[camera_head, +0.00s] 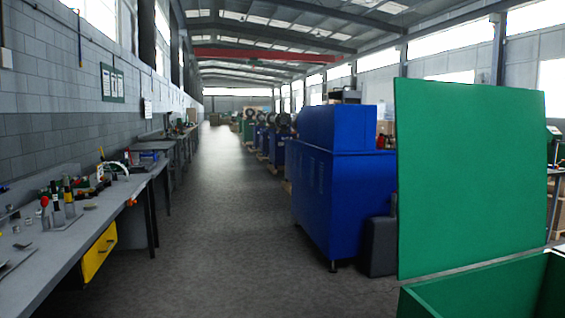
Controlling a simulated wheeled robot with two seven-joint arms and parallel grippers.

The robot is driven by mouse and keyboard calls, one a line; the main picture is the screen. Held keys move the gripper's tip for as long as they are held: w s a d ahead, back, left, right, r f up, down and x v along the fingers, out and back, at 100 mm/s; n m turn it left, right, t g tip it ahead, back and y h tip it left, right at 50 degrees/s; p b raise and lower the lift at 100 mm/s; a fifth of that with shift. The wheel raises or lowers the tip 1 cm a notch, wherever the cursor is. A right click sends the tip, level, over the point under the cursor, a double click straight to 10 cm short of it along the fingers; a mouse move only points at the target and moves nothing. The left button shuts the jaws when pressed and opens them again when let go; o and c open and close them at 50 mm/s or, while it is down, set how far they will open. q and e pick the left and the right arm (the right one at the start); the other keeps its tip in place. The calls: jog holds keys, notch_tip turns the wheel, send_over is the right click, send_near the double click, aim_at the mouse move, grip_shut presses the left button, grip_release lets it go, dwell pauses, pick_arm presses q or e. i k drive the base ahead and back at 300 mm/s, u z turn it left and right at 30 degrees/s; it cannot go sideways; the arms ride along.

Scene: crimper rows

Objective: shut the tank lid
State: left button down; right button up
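The green tank lid (472,180) stands up, nearly vertical, at the right of the head view. Below it is the green tank (425,303), cut off by the bottom and right edges of the picture. The tank's top is open, and part of its inside wall shows. The lid's lower edge is at the tank's back rim. Neither of my grippers shows in this view.
A blue machine (345,185) stands left of the lid, with a dark grey box (380,246) beside it. A grey workbench (45,262) with tools and an open yellow drawer (99,252) runs along the left wall. The aisle floor (215,220) between them is clear.

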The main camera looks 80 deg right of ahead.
aim_at(471, 166)
jog(key=z, duration=2.55)
jog(key=i, duration=3.75)
jog(key=z, duration=3.55)
jog(key=i, duration=0.1)
jog(key=z, duration=0.25)
